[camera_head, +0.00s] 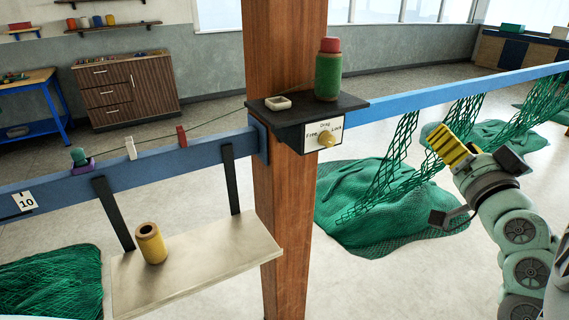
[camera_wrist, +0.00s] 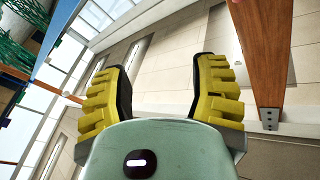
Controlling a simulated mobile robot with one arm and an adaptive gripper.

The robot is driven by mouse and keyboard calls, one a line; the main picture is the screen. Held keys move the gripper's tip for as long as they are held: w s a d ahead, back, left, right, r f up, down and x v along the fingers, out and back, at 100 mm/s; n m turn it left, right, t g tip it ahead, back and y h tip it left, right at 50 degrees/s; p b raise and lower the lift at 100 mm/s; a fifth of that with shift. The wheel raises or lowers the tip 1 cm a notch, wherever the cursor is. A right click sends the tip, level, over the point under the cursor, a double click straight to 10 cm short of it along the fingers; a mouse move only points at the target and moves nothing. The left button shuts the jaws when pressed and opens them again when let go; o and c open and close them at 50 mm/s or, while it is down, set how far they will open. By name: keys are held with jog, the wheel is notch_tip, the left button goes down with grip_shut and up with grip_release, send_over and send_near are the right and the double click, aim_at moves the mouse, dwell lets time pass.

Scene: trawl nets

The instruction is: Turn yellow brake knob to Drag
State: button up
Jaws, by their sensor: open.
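The yellow brake knob (camera_head: 327,139) sits on a white label plate (camera_head: 322,131) fixed under a small dark shelf on the wooden post. The plate reads Free at the left, Drag at the top and Lock at the right. I cannot tell for sure which word the knob points to. My gripper (camera_head: 436,137) is to the right of the knob, well apart from it, in front of the blue rail. In the wrist view its yellow padded fingers (camera_wrist: 160,85) are spread apart with nothing between them. The knob is not in the wrist view.
The dark shelf (camera_head: 292,107) above the knob holds a green bottle with a red cap (camera_head: 328,72) and a small white dish (camera_head: 277,103). The blue rail (camera_head: 450,97) and hanging green net (camera_head: 394,170) lie behind my gripper. A yellow spool (camera_head: 151,244) stands on a pale shelf (camera_head: 205,262).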

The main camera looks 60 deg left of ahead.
aim_at(331, 144)
jog(key=s+a+f+n+g+y+b, duration=0.1)
jog(key=s+a+f+n+g+b, duration=0.45)
jog(key=s+g, duration=0.4)
jog(key=shift+n+t, duration=0.35)
jog(key=shift+n, duration=0.3)
jog(key=a+p, duration=0.2)
jog(key=a, duration=0.2)
jog(key=a+p, duration=0.3)
jog(key=a, duration=0.2)
jog(key=a+p, duration=0.3)
jog(key=a, duration=0.2)
jog(key=shift+w+a+f, duration=0.15)
jog(key=shift+w+f, duration=0.1)
jog(key=shift+w, duration=0.1)
jog(key=shift+a+f+p, duration=0.15)
jog(key=shift+a+p, duration=0.2)
jog(key=shift+a, duration=0.15)
jog(key=shift+w, duration=0.1)
grip_shut()
